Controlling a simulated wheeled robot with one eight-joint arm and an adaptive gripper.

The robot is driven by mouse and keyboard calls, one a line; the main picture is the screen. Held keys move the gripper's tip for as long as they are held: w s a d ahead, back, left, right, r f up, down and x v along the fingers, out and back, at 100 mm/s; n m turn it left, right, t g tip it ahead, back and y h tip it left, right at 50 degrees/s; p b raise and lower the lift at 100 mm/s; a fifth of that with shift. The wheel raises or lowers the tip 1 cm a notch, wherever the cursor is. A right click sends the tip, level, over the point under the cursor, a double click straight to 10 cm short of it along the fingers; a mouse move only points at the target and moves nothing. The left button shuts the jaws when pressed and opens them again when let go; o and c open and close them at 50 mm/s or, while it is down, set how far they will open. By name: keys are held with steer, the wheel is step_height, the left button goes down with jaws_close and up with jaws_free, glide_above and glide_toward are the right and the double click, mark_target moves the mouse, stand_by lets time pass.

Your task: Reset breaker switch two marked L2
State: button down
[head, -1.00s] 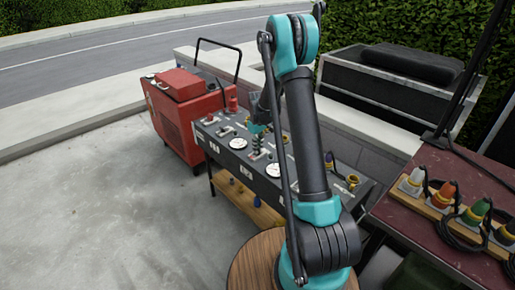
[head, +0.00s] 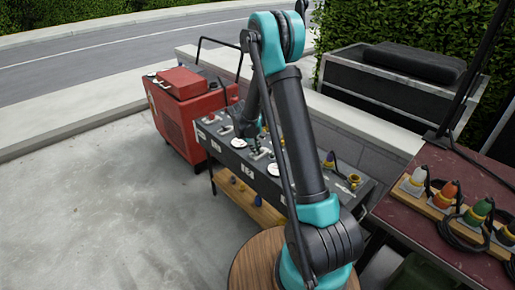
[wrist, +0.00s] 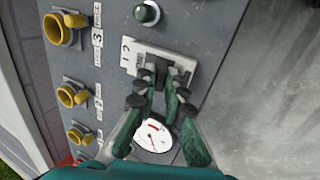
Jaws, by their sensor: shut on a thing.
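The breaker switch (wrist: 158,62) is a dark lever on a pale plate in the wrist view. A white label beside it (wrist: 127,52) appears to read L2. My gripper (wrist: 165,82) is shut on the lever, with its green fingers on either side of it. The fingers hide part of the lever, so its exact position is unclear. In the head view the grey breaker panel (head: 236,158) stands in front of me, and my arm hides most of my gripper there.
A round white gauge (wrist: 153,136) lies below the switch and a green lamp (wrist: 147,13) above it. Several yellow sockets (wrist: 68,96) line the left. A red machine (head: 180,115) stands left of the panel. A dark red table (head: 440,235) with coloured plugs is at the right.

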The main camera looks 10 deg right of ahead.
steer(key=shift+s+a+f+t+h, duration=0.1)
steer(key=shift+s+a+t+h, duration=0.1)
steer(key=shift+t+h, duration=0.3)
steer(key=c, duration=1.6)
jaws_free()
steer(key=v, duration=0.8)
steer(key=shift+a, duration=0.15)
steer(key=shift+w+f, duration=0.1)
